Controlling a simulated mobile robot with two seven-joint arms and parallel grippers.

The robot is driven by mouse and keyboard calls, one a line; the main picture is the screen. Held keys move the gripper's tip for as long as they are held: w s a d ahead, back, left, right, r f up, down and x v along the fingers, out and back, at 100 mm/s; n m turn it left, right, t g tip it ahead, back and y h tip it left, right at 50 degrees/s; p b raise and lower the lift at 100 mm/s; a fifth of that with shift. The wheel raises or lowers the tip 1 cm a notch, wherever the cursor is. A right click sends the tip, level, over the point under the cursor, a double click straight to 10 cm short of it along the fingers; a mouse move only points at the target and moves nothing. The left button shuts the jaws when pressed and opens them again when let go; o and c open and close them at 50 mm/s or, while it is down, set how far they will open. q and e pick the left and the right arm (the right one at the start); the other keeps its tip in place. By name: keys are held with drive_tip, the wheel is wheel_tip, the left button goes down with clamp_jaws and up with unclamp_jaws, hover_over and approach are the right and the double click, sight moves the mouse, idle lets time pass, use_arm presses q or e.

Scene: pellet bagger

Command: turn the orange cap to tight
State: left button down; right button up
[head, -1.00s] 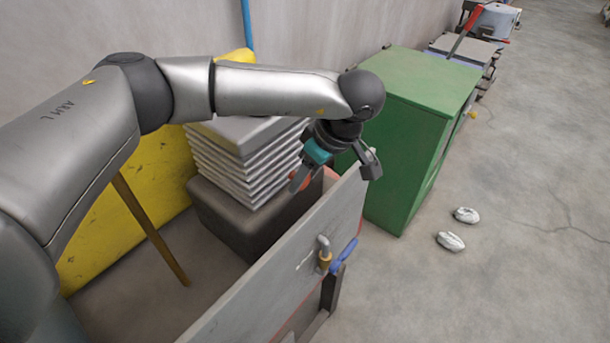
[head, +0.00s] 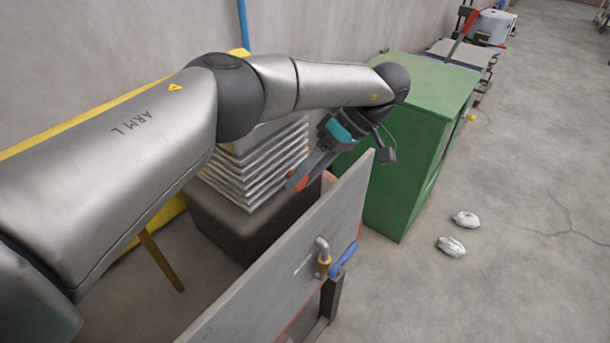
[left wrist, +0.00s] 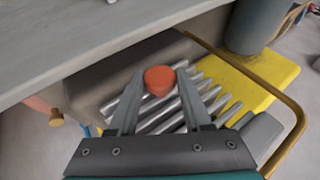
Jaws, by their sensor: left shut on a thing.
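The orange cap (left wrist: 158,80) shows between the fingertips of my left gripper (left wrist: 161,88) in the left wrist view. The fingers touch its two sides and are shut on it. In the head view my left gripper (head: 296,181) points down and left behind the grey panel, with the orange cap (head: 303,182) partly hidden at its fingertips. What lies under the cap is hidden, so I cannot tell how tight it sits. My right gripper is not in view.
A green cabinet (head: 405,165) stands right.

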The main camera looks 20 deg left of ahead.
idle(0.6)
use_arm(q)
drive_tip(key=shift+c, duration=1.8)
unclamp_jaws()
drive_tip(key=shift+g, duration=0.3)
drive_tip(key=shift+r, duration=0.1)
wheel_tip(320, 180, up, 20)
drive_tip(key=p, duration=0.7)
drive_tip(key=shift+p, duration=0.4)
